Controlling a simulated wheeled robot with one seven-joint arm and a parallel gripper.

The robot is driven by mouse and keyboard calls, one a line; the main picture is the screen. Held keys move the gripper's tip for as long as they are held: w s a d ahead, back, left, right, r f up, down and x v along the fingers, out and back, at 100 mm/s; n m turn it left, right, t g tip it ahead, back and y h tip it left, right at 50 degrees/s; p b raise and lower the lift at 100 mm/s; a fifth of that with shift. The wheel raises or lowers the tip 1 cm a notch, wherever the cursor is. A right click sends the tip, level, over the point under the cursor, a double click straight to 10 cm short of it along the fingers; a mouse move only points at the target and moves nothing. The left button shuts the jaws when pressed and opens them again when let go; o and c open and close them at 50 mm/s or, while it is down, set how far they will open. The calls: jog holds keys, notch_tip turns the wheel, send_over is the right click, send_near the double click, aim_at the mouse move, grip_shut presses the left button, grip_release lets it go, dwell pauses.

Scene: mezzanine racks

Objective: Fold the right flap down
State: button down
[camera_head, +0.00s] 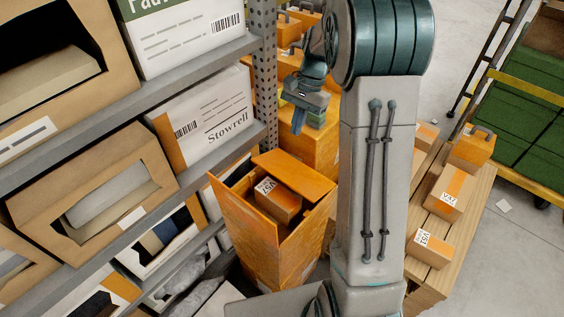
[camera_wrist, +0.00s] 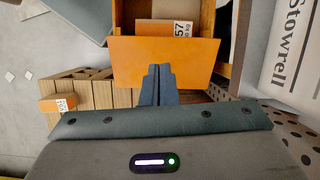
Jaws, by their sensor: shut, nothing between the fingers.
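A tall orange box (camera_head: 268,258) stands open at the top beside the rack, with a small labelled carton (camera_head: 278,200) inside it. A wide orange flap (camera_head: 297,172) spreads at the far right of its opening, tilted rather than upright; in the wrist view it is a broad orange panel (camera_wrist: 188,56). Another flap (camera_head: 231,193) stands up on the left. My gripper (camera_head: 299,121) is above and behind the box, pointing down, apart from the flap in the head view. In the wrist view its closed, empty fingers (camera_wrist: 158,72) overlap the flap's near edge; contact cannot be told.
The grey rack (camera_head: 190,88) with cartons and a perforated post (camera_head: 263,65) is close on the left. More orange boxes stand behind my gripper. A wooden pallet (camera_head: 462,222) with small cartons is on the right. Open floor (camera_head: 520,245) lies beyond it.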

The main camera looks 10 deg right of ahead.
notch_tip(320, 180, down, 2)
jog(key=w+m, duration=0.1)
jog(key=w, duration=0.1)
jog(key=p, duration=0.2)
send_near(281, 178)
jog(key=shift+g+y, duration=0.3)
jog(key=x, duration=0.6)
jog(key=shift+w+d+f, duration=0.15)
jog(key=shift+w+f, duration=0.1)
jog(key=shift+f+b, duration=0.1)
jog(key=shift+b, duration=0.2)
